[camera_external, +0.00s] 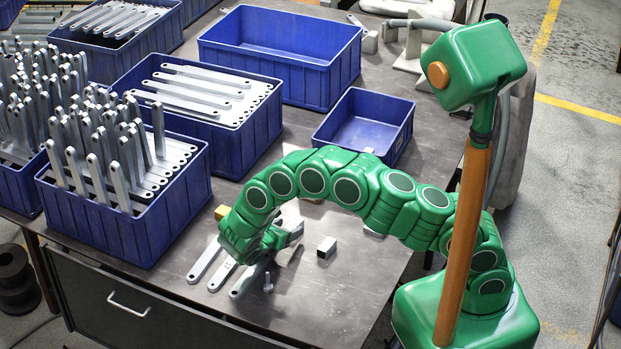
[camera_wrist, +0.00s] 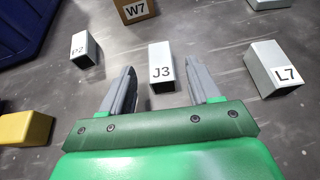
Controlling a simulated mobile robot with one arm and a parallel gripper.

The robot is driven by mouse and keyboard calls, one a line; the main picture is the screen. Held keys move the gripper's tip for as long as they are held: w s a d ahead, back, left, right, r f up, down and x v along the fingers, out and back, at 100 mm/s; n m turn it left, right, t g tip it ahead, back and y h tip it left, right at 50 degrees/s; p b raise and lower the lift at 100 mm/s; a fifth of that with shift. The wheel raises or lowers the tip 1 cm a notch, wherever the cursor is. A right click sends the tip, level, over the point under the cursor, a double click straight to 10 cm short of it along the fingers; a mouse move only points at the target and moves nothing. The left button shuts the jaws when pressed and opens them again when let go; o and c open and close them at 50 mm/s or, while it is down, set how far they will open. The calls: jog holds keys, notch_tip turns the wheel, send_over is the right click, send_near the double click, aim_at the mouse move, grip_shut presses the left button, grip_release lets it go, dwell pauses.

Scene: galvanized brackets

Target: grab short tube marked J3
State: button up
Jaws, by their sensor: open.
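The short tube marked J3 (camera_wrist: 161,66) is a square grey metal piece with a white label, lying on the dark table in the wrist view. My gripper (camera_wrist: 160,72) is open, with one finger to the left of the tube and one to the right. The tube lies between the fingers, with a visible gap on each side. In the external view my gripper (camera_external: 280,250) is low over the table, partly hidden by my own arm. A short tube (camera_external: 327,247) shows to its right there, but its label cannot be read.
Tubes marked P2 (camera_wrist: 86,50) and L7 (camera_wrist: 273,69) lie left and right of J3. A brown block marked W7 (camera_wrist: 134,12) is beyond it, and a yellow block (camera_wrist: 25,128) is at left. Blue bins (camera_external: 285,70) stand behind; flat brackets (camera_external: 205,258) lie near the table's front edge.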

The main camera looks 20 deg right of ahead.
aim_at(291, 227)
jog(key=shift+x, duration=1.6)
jog(key=c, duration=1.1)
